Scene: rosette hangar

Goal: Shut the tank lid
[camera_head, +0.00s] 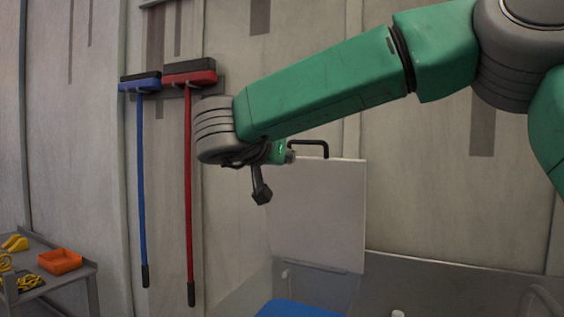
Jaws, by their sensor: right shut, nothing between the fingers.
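The tank lid (325,215) is a pale grey panel standing upright, open, at the back of the grey tank (440,279). A black handle (312,143) sits on its top edge. Blue (298,308) shows inside the tank at the bottom of the view. My right arm reaches in from the right, in front of the lid's upper left part. My right gripper (262,196) is shut and empty, pointing down by the lid's left edge. I cannot tell whether it touches the lid. My left gripper is not in view.
A blue broom (141,180) and a red broom (188,190) hang on the wall at left. A grey table (75,280) at the lower left holds an orange tray (60,262) and yellow items (15,243). Bare wall lies behind the lid.

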